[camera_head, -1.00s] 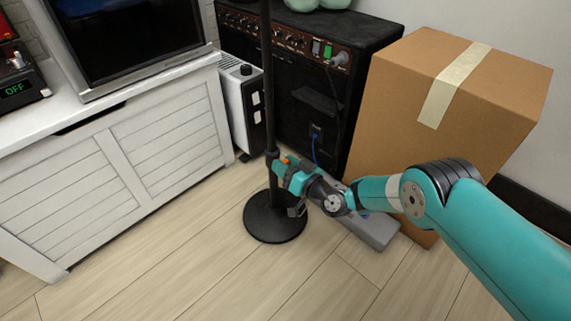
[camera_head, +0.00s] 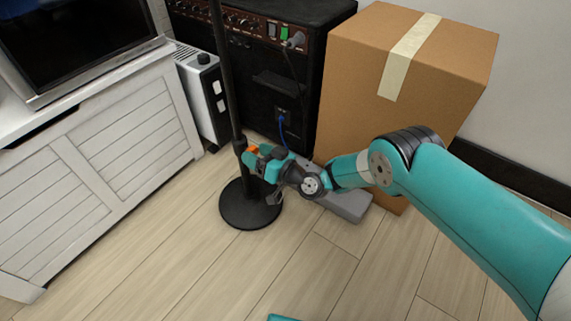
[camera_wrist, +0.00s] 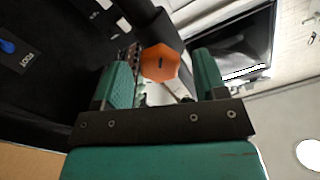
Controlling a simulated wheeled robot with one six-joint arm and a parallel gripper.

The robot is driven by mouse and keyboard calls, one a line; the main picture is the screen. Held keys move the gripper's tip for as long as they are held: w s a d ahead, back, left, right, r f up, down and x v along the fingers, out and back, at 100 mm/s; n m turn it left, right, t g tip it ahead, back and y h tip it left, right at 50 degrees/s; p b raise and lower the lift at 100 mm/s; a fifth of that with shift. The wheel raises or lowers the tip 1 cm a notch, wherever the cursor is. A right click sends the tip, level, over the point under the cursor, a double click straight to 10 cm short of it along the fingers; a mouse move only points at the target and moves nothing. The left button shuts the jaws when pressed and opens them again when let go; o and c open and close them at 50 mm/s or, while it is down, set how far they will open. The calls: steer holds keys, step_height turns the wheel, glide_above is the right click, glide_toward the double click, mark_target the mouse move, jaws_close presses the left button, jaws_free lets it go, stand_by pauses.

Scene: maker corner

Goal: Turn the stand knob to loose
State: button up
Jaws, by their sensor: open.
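The black stand has a thin upright pole (camera_head: 224,80) and a round base (camera_head: 248,214) on the floor. Its orange knob (camera_wrist: 160,63) shows in the wrist view, between and just beyond my fingertips, with a dark mark on its face. In the head view the knob (camera_head: 252,149) is a small orange patch beside the pole, partly hidden by my gripper. My gripper (camera_head: 254,158) reaches in from the right at the pole's collar. In the wrist view my gripper (camera_wrist: 163,78) is open, with one teal finger on each side of the knob. I cannot tell whether they touch it.
A black amplifier (camera_head: 262,85) and a white heater (camera_head: 203,95) stand behind the pole. A cardboard box (camera_head: 365,110) is at the right, with a grey pedal (camera_head: 345,207) in front of it. A white cabinet (camera_head: 100,185) is at the left. The front floor is clear.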

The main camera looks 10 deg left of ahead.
steer(key=p+v, duration=1.3)
steer(key=v, duration=0.3)
